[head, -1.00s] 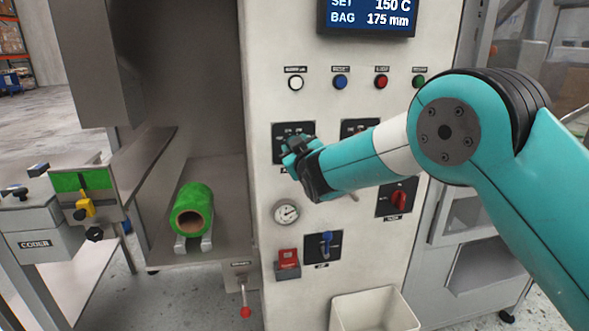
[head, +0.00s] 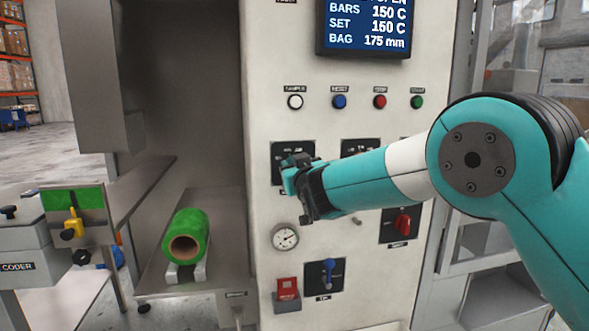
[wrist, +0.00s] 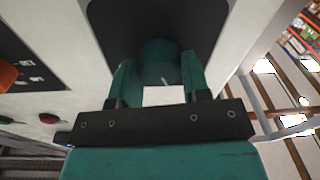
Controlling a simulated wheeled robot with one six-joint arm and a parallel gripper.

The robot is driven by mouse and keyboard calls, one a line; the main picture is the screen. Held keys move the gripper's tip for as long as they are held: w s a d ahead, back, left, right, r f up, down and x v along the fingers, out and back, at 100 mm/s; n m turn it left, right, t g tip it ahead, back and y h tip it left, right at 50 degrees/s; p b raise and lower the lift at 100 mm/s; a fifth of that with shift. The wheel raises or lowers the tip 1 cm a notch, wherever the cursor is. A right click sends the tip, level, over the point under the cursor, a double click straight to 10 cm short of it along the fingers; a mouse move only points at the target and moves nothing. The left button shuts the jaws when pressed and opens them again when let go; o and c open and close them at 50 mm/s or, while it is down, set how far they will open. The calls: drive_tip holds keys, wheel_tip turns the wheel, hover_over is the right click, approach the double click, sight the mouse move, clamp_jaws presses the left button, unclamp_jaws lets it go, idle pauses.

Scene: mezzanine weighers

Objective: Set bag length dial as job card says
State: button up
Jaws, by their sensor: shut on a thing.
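My gripper (head: 293,181) is at the left black dial plate (head: 285,151) on the cream machine front. In the wrist view its two fingers (wrist: 160,80) are shut on the sides of a round dark teal knob (wrist: 159,55) with a small white mark, in front of the black plate. In the head view the gripper hides the knob and much of the plate's scale. The display (head: 366,27) reads BARS 150 C, SET 150 C and BAG 175 mm. I see no readable job card.
A second dial plate (head: 360,147) is partly behind my arm. A red rotary switch (head: 402,223), a gauge (head: 285,237), a red-covered switch (head: 287,289) and a blue lever (head: 329,270) sit below. Coloured buttons line up above. A green film roll (head: 186,236) lies at left.

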drive_tip(key=o, duration=0.9)
drive_tip(key=shift+f, duration=0.2)
drive_tip(key=shift+r, duration=0.1)
drive_tip(key=b+v, duration=0.5)
drive_tip(key=v, duration=1.2)
drive_tip(key=shift+s+b, duration=0.3)
drive_tip(key=shift+b, duration=0.05)
drive_tip(key=shift+d, duration=0.1)
